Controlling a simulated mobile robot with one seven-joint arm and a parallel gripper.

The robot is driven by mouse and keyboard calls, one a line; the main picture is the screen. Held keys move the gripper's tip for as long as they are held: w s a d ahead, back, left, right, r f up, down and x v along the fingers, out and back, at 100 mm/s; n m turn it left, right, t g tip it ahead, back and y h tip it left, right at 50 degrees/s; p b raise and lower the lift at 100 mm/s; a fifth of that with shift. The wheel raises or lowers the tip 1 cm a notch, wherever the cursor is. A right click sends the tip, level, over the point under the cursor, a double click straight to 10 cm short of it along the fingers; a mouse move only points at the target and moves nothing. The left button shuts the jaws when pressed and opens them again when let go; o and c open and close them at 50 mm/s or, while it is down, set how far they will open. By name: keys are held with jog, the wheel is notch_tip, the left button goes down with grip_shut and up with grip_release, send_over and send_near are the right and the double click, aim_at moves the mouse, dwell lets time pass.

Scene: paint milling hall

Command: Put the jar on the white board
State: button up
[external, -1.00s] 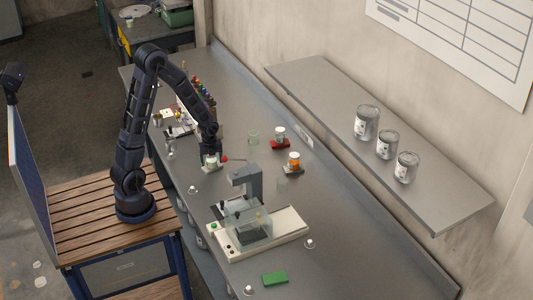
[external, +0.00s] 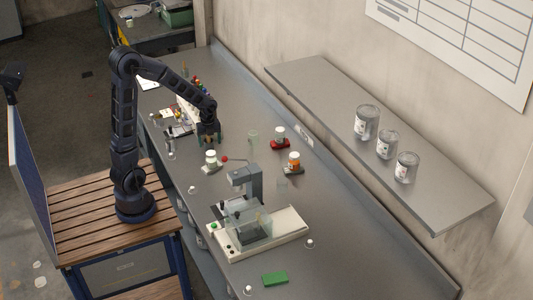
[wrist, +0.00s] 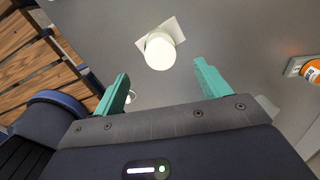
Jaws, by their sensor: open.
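A small jar with a white lid (external: 210,155) stands on a white board (external: 209,168) on the grey bench. In the wrist view the jar (wrist: 159,52) stands upright on the square board (wrist: 175,27), whose corners show around it. My gripper (external: 209,142) is above the jar, apart from it. The wrist view shows my gripper (wrist: 162,72) open, with its two green fingers apart and nothing between them.
A rack of coloured bottles is behind my gripper.

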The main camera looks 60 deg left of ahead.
jog(key=s+d+r+n+t, duration=0.2)
jog(key=s+d+r+n, duration=0.3)
jog(key=s+r+n, duration=0.4)
jog(key=s+d+r+n+t, duration=0.2)
jog(key=s+d+r+n, duration=0.3)
jog(key=s+r+n, duration=0.5)
jog(key=shift+s+r+n+t, duration=0.25)
jog(key=shift+s+n+t, duration=0.05)
jog(key=shift+s, duration=0.25)
